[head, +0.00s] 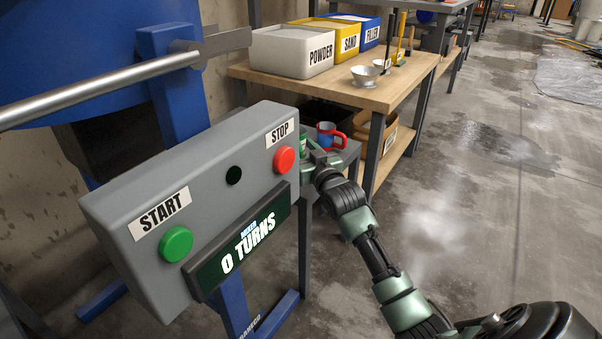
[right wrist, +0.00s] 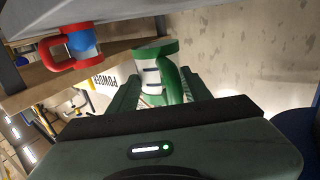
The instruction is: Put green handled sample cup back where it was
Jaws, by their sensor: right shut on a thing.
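The green handled sample cup (right wrist: 150,68) is white with green bands and a green handle, and it sits between the fingers of my right gripper (right wrist: 157,86). In the head view, a small green part of the cup (head: 303,143) shows beside my right gripper (head: 314,161), just past the right end of the mixer control box; the box hides the rest. I cannot tell whether the cup touches the surface under it. A red-handled cup with a blue body (head: 327,134) stands close by, and it also shows in the right wrist view (right wrist: 82,43). My left gripper is out of view.
The grey control box (head: 190,190), with a green START button (head: 176,243) and a red STOP button (head: 285,159), stands close to my right gripper. A wooden workbench (head: 425,68) behind holds powder, sand and filler bins. Open concrete floor lies right.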

